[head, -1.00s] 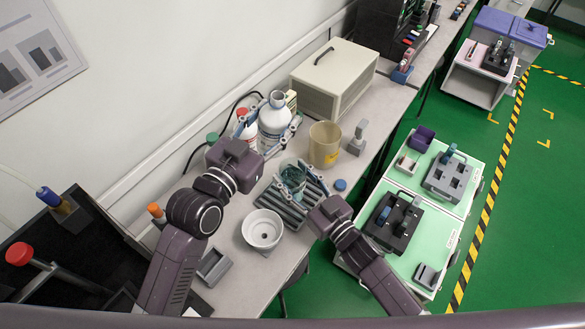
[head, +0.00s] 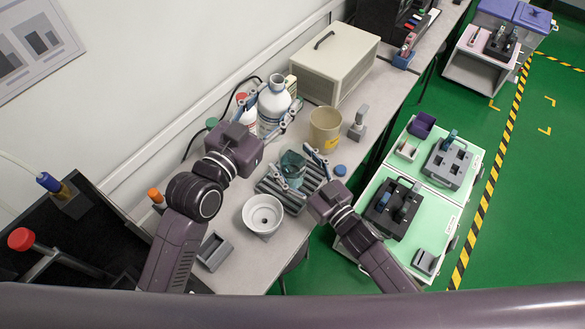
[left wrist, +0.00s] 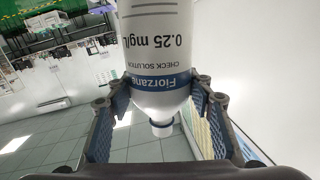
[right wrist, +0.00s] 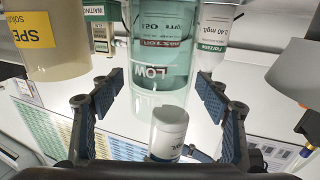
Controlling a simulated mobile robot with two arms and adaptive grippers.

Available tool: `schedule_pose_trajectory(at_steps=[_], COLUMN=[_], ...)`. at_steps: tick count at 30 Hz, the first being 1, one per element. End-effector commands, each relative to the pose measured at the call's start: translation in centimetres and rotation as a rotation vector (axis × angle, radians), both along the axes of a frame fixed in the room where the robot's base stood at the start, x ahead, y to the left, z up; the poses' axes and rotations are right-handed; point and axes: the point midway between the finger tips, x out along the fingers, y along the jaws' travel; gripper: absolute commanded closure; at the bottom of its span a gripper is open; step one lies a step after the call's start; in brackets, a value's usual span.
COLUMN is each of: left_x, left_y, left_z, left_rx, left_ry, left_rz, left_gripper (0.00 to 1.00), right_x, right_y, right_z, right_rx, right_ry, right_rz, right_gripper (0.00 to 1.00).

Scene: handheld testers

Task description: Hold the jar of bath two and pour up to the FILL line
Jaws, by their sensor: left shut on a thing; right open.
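My left gripper (head: 275,104) is shut on a white bottle (head: 272,103), which stands upright near the wall. In the left wrist view the bottle (left wrist: 155,45) reads "CHECK SOLUTION" and "0.25 mg/L".
A white round dish (head: 263,213) sits in front of the rack. A large beige box (head: 340,65) stands at the back.

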Motion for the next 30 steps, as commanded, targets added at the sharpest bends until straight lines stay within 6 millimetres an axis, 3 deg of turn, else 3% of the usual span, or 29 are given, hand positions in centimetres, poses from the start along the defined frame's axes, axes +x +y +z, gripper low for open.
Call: schedule_pose_trajectory(at_steps=[5,19,30], left_x=[0.0,0.0,0.0], left_y=[0.0,0.0,0.0], left_z=[0.2,0.2,0.2], left_rx=[-0.001,-0.002,-0.002], left_ry=[-0.004,-0.005,-0.004], left_rz=[0.000,0.000,0.000], left_gripper=[0.94,0.94,0.94], right_x=[-0.9,-8.3,-9.7], right_y=[-0.7,-6.0,-7.1], right_z=[-0.1,-0.1,0.0], right_rx=[0.000,-0.001,0.000], right_ry=[0.002,0.003,0.000], right_rz=[-0.001,0.000,0.000], right_gripper=[0.31,0.31,0.31])
